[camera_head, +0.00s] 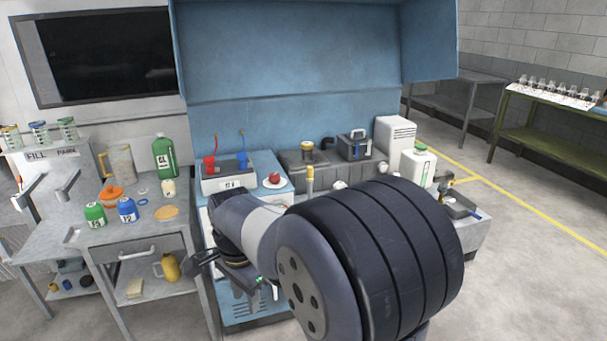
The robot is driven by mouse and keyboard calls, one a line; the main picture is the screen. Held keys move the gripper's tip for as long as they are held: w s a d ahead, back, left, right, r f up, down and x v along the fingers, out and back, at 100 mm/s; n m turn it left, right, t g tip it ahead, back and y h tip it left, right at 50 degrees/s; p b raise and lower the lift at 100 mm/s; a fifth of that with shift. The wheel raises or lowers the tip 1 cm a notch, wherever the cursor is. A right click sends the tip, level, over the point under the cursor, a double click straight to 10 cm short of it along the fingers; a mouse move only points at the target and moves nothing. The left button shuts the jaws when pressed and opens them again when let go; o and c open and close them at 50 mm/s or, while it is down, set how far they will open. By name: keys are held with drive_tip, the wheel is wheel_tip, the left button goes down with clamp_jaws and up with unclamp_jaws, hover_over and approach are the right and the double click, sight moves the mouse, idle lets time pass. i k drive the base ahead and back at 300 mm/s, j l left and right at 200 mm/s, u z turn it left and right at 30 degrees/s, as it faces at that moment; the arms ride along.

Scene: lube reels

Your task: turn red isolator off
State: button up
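A grey-white box (228,182) on the blue bench carries a red part (209,162) at its left and a blue part (242,160) at its right. Each has a thin upright stem with a coloured tip, red at left and blue at right. A round red knob-like piece (274,178) sits on a white plate just right of the box. I cannot tell for sure which red piece is the isolator, nor its position. My gripper (202,262) is low and in front of the box, apart from it, partly hidden by my arm; its fingers are not clear.
A grey cart (150,235) at left holds a green bottle (165,156), a jug and several small containers. A blue hood (290,50) hangs over the bench. My arm hides much of the bench's front right. Open floor lies at right.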

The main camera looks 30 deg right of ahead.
sight(274, 177)
drive_tip(key=i+z, duration=0.45)
drive_tip(key=i+j+z, duration=0.1)
drive_tip(key=i+z, duration=0.35)
drive_tip(key=i, duration=0.15)
drive_tip(key=i+j, duration=0.15)
drive_tip(key=i, duration=0.25)
drive_tip(key=i+j+z, duration=0.1)
drive_tip(key=i, duration=0.3)
drive_tip(key=i+j, duration=0.25)
drive_tip(key=i, duration=0.15)
